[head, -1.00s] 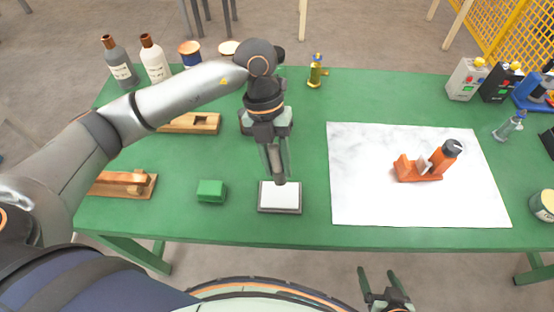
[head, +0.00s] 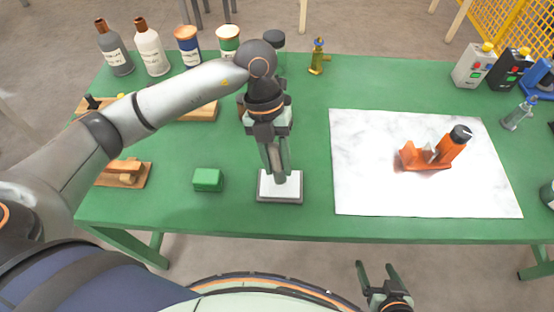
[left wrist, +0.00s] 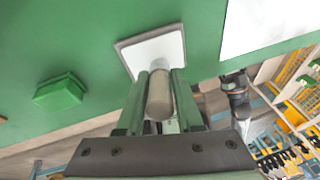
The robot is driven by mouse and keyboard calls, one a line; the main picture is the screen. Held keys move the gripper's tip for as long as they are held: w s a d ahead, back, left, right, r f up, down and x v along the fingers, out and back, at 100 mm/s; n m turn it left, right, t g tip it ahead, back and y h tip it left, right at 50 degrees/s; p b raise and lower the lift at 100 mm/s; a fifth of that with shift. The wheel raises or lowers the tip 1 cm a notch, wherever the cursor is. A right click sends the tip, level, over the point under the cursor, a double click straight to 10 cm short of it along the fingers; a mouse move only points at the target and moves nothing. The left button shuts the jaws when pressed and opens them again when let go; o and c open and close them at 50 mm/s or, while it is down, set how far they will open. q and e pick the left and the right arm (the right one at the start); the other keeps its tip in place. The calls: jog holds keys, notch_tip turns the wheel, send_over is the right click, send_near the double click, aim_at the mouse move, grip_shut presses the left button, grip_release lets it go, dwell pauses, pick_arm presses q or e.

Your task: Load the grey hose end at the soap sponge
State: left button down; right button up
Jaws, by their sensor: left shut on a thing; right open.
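My left gripper (head: 276,158) is shut on the grey hose end (left wrist: 159,94), a short grey cylinder pointing down between its fingers. The hose end is over the white pad in a dark grey tray (head: 279,199), which looks like the soap sponge. In the left wrist view the cylinder's far end overlaps the near part of the white pad (left wrist: 152,48). I cannot tell whether it touches the pad. My right gripper (head: 378,277) is open and empty, in front of the table's front edge.
A green block (head: 207,180) sits left of the tray. A white marble sheet (head: 370,190) with an orange tool (head: 435,150) lies to the right. Wooden pieces (head: 123,174) lie at the left; bottles (head: 150,48) and cans stand at the back.

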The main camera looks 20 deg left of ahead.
aim_at(277, 154)
pick_arm(q)
jog(key=shift+f, duration=0.25)
dwell(0.3)
jog(key=shift+f+b, duration=0.45)
dwell(1.2)
jog(key=shift+r, duration=0.1)
jog(key=shift+r+p, duration=2.85)
jog(key=shift+r, duration=0.7)
jog(key=shift+f, duration=0.1)
